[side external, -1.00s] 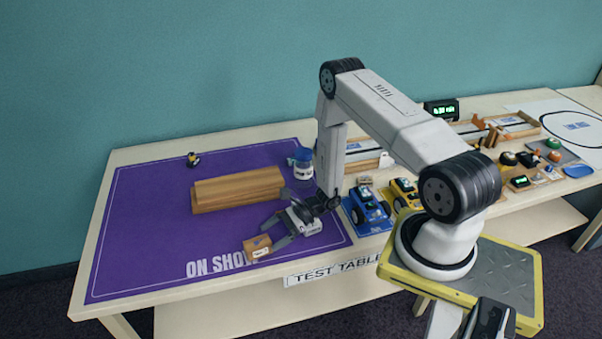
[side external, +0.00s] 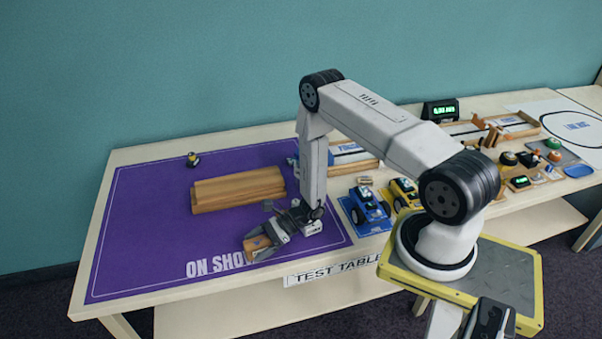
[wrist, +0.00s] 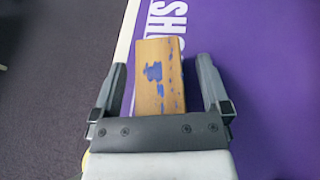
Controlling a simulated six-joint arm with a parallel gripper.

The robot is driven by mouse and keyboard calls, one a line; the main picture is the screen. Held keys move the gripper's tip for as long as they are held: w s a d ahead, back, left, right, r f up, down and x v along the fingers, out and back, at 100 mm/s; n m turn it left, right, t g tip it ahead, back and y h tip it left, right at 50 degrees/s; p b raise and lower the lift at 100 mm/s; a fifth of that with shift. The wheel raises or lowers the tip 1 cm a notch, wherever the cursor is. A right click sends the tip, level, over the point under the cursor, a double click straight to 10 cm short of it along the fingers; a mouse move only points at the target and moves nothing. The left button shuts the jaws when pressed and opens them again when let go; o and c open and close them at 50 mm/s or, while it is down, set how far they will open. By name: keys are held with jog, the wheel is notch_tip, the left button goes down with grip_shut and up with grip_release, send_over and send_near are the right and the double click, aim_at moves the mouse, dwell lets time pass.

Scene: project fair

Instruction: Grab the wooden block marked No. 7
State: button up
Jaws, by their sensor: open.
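A small wooden block (side external: 256,243) lies on the purple mat near the table's front edge, beside the "ON SHOW" lettering. In the wrist view the block (wrist: 157,76) shows a brown top with blue smudges. No number can be read on it. My gripper (side external: 263,244) is open and low at the mat, with a finger on either side of the block. In the wrist view my gripper (wrist: 160,72) has a gap beside the block on both sides, wider on the right. A finger hides part of the block in the side view.
A long wooden piece (side external: 238,189) lies behind the gripper on the purple mat (side external: 135,230). A small dark and yellow object (side external: 192,160) stands at the back. A blue toy car (side external: 366,206) and a yellow one (side external: 404,193) stand to the right. The mat's left is clear.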

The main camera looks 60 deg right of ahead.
grip_shut()
dwell(0.3)
jog(key=shift+r, duration=0.15)
jog(key=shift+r, duration=0.75)
jog(key=s+r, duration=1.1)
jog(key=s, duration=0.3)
jog(key=shift+a+r, duration=0.15)
jog(key=shift+a, duration=0.05)
